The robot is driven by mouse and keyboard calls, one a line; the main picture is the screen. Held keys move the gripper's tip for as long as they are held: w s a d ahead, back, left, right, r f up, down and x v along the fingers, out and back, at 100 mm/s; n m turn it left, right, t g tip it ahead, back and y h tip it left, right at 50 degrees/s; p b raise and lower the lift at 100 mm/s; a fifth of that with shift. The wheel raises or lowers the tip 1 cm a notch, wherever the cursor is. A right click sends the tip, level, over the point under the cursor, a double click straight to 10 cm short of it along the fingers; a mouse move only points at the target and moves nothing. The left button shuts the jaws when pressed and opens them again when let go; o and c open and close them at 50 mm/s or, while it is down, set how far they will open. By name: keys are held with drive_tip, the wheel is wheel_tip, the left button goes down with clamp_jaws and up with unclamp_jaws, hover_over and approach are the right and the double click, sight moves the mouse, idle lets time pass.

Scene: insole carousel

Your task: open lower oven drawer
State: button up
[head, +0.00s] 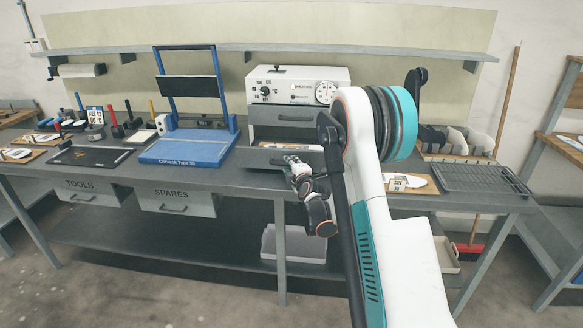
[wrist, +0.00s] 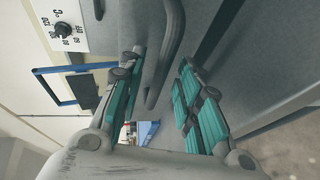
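The oven (head: 340,76) stands on the bench, with a white panel, a dial and a gauge. Its upper drawer (head: 270,114) looks closed, with a handle on its front. My gripper (head: 291,163) is at the lower drawer's front. In the wrist view, the lower drawer's dark curved handle (wrist: 166,55) runs between the two teal-padded fingers of my gripper (wrist: 160,95). The fingers are apart, with gaps to the handle. The wrist view also shows the oven's panel (wrist: 62,27).
A blue press (head: 185,148) stands left of the oven. Insole items (head: 405,182) and a dark grey tray (head: 485,180) lie to the right. Bench drawers (head: 175,201) are below the top at left. A grey bin (head: 292,245) sits on the lower shelf.

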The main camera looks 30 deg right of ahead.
drive_tip(key=shift+s, duration=0.15)
drive_tip(key=v, duration=1.1)
drive_tip(key=shift+s, duration=0.35)
drive_tip(key=shift+a+r, duration=0.1)
drive_tip(key=shift+a, duration=0.05)
